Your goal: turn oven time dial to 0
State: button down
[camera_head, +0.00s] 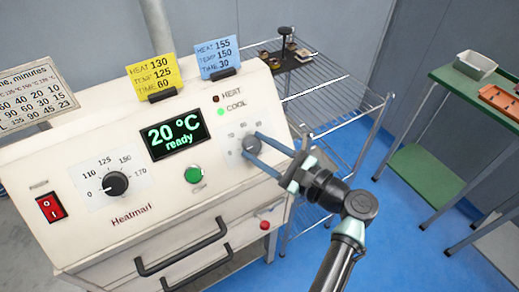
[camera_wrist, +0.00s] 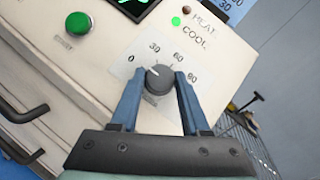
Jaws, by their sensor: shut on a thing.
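The grey time dial (camera_head: 251,146) is on the right of the oven's front panel. In the wrist view the time dial (camera_wrist: 158,80) sits between my two blue fingers, with 0, 30, 60 and 90 printed around it. Its pale pointer mark seems to point up and left, between 0 and 30; the exact setting is hard to read. My gripper (camera_head: 256,149) reaches in from the right and is shut on the dial. In the wrist view my gripper (camera_wrist: 158,84) has a finger on either side of the knob.
The oven (camera_head: 140,235) has a black temperature dial (camera_head: 115,184), a green button (camera_head: 193,174), a red switch (camera_head: 50,207) and a display (camera_head: 175,134) reading 20 °C ready. Drawer handles (camera_head: 182,246) stick out below. A wire rack (camera_head: 335,100) stands behind on the right.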

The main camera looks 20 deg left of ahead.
dwell(0.3)
jog(key=shift+c, duration=1.9)
grip_release()
jog(key=b+v, duration=0.1)
jog(key=v, duration=1.2)
jog(key=shift+f, duration=0.1)
